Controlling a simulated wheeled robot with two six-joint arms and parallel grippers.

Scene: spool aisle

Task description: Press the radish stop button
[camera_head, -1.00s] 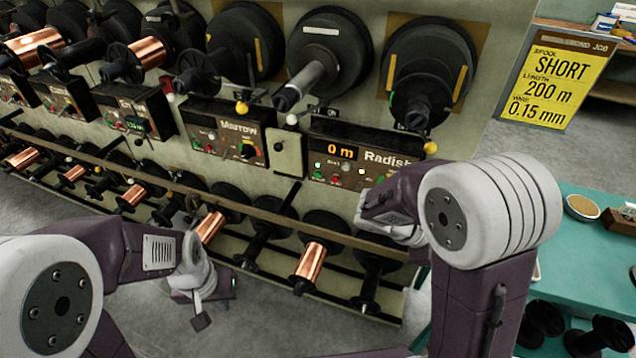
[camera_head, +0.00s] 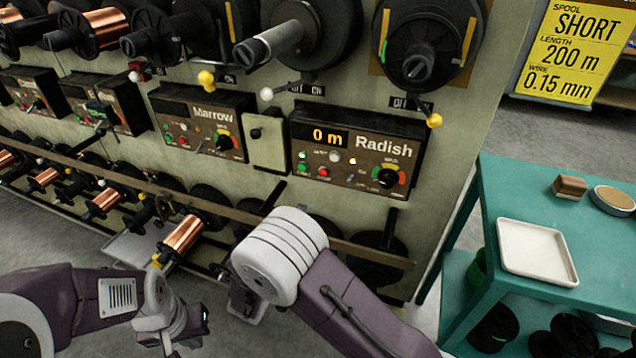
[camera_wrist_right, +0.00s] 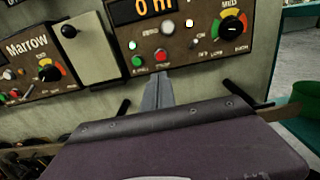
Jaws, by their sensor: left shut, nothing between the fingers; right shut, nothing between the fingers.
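The Radish control box (camera_head: 355,150) is on the machine front, its display reading 0 m. Its red button (camera_head: 323,172), the only red one on its left side, sits right of a green button (camera_head: 302,169). In the right wrist view the red button (camera_wrist_right: 160,55) is just above the tip of my right gripper (camera_wrist_right: 159,80). That gripper is shut and empty, pointing at the panel; I cannot tell contact, but a small gap shows in the picture. In the head view my right arm hides its fingers. My left gripper (camera_head: 170,343) is shut and empty, low at left.
The Marrow control box (camera_head: 205,122) and a plain cream box (camera_head: 267,140) stand left of Radish. Levers with white (camera_head: 266,94) and yellow (camera_head: 434,120) knobs project above. A rail with spools runs below. A teal table (camera_head: 500,200) with a white tray (camera_head: 537,250) is at right.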

